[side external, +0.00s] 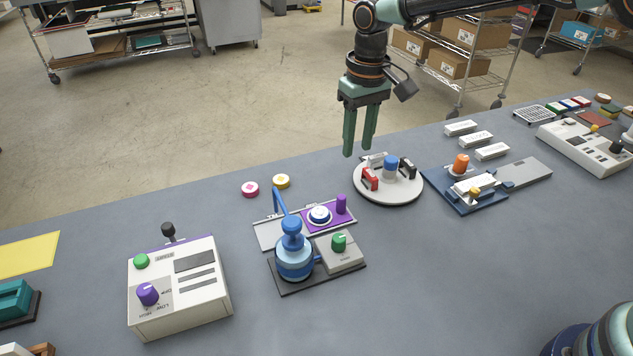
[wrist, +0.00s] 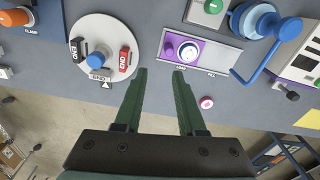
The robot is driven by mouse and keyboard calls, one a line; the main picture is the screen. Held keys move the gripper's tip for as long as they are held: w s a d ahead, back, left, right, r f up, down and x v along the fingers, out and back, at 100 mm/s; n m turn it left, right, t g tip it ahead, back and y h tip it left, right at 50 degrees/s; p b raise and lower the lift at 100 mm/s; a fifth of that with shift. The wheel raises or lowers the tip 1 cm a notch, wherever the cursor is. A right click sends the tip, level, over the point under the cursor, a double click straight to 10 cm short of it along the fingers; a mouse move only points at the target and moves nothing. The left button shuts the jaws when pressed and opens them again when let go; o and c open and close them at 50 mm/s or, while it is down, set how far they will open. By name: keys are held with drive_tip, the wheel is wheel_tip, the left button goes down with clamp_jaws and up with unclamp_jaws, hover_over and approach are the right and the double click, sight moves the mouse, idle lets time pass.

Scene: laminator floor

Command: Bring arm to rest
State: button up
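My gripper (side external: 360,127) hangs from my arm above the back edge of the grey table, pointing down. Its two green fingers are apart with nothing between them. In the wrist view, the open fingers (wrist: 158,78) have bare table and some floor between and below them. A round white turntable (side external: 390,195) with a blue knob (side external: 390,167) and red and black END blocks stands close to the fingertips in the side view. No contact between the fingers and any object is visible.
A purple-plated fixture (side external: 329,216), a blue pump-like device (side external: 293,256) and a white control box (side external: 180,287) stand to the left. A blue clamp fixture (side external: 470,188) and white blocks (side external: 476,139) lie to the right.

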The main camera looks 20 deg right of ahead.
drive_tip(key=s+d+r+t, duration=0.2)
drive_tip(key=s+d+r, duration=0.5)
drive_tip(key=d+r, duration=0.2)
drive_tip(key=s+d+m+t, duration=0.1)
drive_tip(key=s+d+t, duration=0.2)
drive_tip(key=s+d, duration=0.5)
drive_tip(key=shift+s+d+m, duration=0.15)
drive_tip(key=shift+s+m, duration=0.15)
drive_tip(key=shift+s, duration=1.9)
drive_tip(key=shift+r, duration=0.1)
